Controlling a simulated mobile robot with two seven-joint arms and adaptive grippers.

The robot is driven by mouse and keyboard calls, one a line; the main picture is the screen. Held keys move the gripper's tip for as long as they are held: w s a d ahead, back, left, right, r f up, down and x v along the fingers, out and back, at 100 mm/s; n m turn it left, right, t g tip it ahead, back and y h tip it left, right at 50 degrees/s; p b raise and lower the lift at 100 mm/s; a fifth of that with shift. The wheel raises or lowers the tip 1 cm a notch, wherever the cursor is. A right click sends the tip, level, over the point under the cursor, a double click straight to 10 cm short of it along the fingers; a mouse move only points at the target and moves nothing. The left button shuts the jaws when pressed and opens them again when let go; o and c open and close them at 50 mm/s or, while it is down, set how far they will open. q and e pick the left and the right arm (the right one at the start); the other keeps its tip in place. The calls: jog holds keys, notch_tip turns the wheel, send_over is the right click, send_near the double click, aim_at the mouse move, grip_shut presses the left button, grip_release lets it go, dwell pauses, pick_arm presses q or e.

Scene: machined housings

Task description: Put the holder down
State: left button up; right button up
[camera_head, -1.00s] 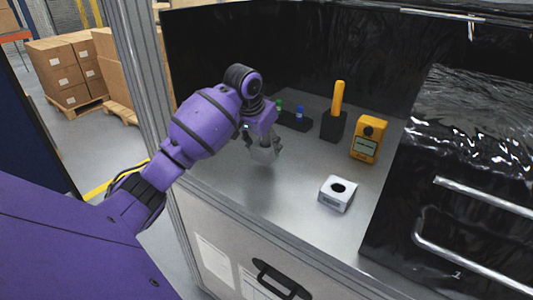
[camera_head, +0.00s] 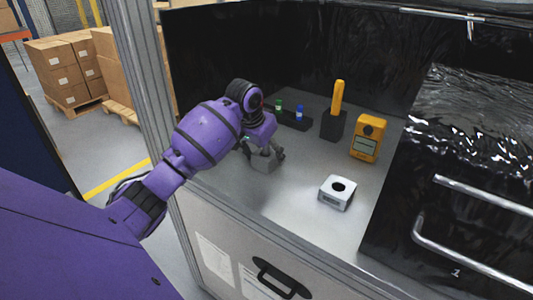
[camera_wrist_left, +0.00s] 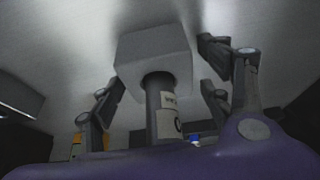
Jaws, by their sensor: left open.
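The holder (camera_head: 263,163) is a grey block below my left gripper in the head view and appears to stand on the metal worktop. In the left wrist view the holder (camera_wrist_left: 152,55) is a block with a round hole, and a dark labelled cylinder (camera_wrist_left: 162,105) sits in it. My left gripper (camera_head: 263,152) is open around the holder. In the wrist view its fingers (camera_wrist_left: 160,70) are spread to either side, with gaps to the block. The contact between the holder's base and the worktop is hard to see. My right gripper is not in view.
A white housing with a dark hole (camera_head: 338,193) stands to the right on the worktop (camera_head: 290,205). Behind are a black block with a yellow handle (camera_head: 337,98), a yellow meter (camera_head: 368,140) and a dark tray (camera_head: 291,121) with green and blue pieces. Black walls enclose the back.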

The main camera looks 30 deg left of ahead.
pick_arm(q)
jog(key=shift+r, duration=0.1)
jog(key=shift+r, duration=0.25)
jog(key=v, duration=1.1)
jog(key=shift+s+r, duration=0.3)
jog(key=shift+f, duration=0.1)
